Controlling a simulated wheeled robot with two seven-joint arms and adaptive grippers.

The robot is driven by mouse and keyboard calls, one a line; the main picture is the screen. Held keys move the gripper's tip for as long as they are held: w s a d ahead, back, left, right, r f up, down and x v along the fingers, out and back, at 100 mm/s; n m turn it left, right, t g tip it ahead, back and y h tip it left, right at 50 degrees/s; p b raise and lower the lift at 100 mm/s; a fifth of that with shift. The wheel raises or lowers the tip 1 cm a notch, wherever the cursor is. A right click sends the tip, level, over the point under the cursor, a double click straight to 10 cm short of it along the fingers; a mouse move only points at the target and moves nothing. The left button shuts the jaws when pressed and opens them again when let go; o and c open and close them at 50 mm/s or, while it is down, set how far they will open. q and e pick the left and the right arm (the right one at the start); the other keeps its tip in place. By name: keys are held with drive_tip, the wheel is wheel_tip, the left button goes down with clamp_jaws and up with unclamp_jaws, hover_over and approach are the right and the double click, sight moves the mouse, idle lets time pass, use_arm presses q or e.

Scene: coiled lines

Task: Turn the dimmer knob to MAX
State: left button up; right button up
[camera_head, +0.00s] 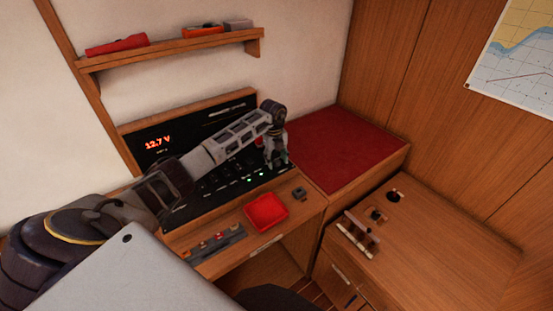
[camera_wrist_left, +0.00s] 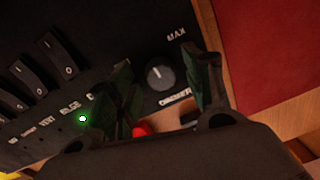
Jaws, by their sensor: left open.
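The dimmer knob (camera_wrist_left: 159,76) is a round dark knob with a light pointer mark, on the black switch panel (camera_head: 183,205). In the left wrist view the MAX label is up and right of it, and a label partly reading DIMMER is below it. My left gripper (camera_wrist_left: 163,75) is open, with one finger on each side of the knob in that view. I cannot tell whether either finger touches it. In the head view the left gripper (camera_head: 275,160) is over the panel's right end and hides the knob. My right gripper is not in view.
Rocker switches (camera_wrist_left: 58,55) and a lit green lamp (camera_wrist_left: 82,118) are left of the knob. A red tray (camera_head: 266,211) and a small dark block (camera_head: 299,193) lie on the desk below. A red cushion (camera_head: 345,145) is to the right. A shelf (camera_head: 170,48) is above.

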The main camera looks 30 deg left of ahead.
use_arm(q)
drive_tip(key=shift+c, duration=0.3)
drive_tip(key=c, duration=1)
